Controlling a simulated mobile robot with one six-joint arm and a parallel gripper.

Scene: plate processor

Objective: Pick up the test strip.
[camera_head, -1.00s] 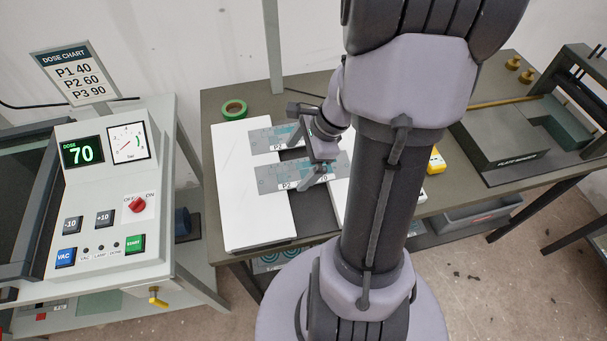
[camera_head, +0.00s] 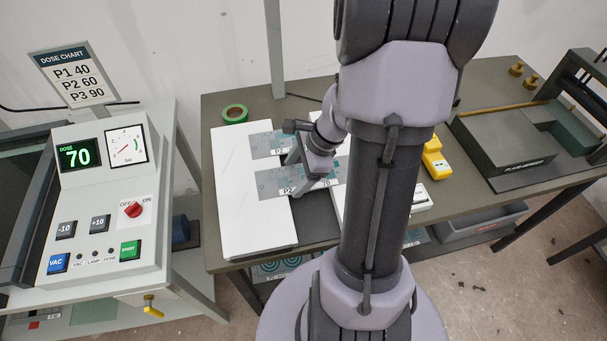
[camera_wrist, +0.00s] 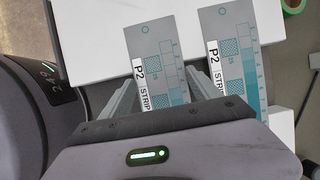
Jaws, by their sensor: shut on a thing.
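Two grey test strips with teal patches, both marked P2, lie side by side across the gap between white boards. The front test strip (camera_head: 272,184) also shows in the wrist view (camera_wrist: 146,44); a 70 is on its right part. The rear test strip (camera_head: 266,143) shows at the right in the wrist view (camera_wrist: 224,32). My gripper (camera_head: 309,186) is over the front strip, with a finger on each side of it in the wrist view (camera_wrist: 160,92). It is shut on that strip. I cannot tell whether the strip is clear of the boards.
The left white board (camera_head: 246,215) lies on the dark table (camera_head: 310,232). A green tape roll (camera_head: 235,113) is behind it. A yellow device (camera_head: 435,160) stands right of my arm. A control panel (camera_head: 105,215) showing dose 70 is at the left, and a plate machine (camera_head: 510,150) at the right.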

